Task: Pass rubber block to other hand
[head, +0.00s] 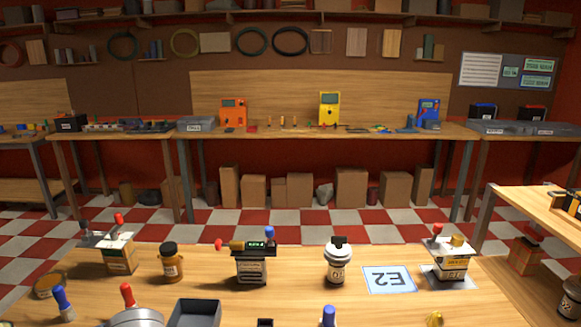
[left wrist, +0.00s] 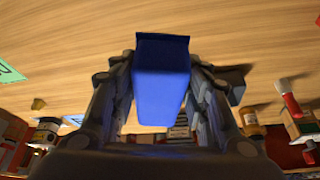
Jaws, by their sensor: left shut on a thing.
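The rubber block is a plain blue block (left wrist: 162,85) in the left wrist view. My left gripper (left wrist: 160,70) is shut on it, with a dark finger on each side, and one end of the block sticks out past the fingertips. The wooden tabletop lies behind the block; the gap between them cannot be judged. In the head view I cannot make out the held block or either gripper for sure. My right gripper does not show in either view.
The near bench (head: 300,262) holds an amber jar (head: 171,263), a black device (head: 251,264), a white dark-capped jar (head: 338,262), a blue-edged mat marked E2 (head: 380,291) and a grey tray (head: 180,318). The left wrist view shows a green-edged mat (left wrist: 8,72).

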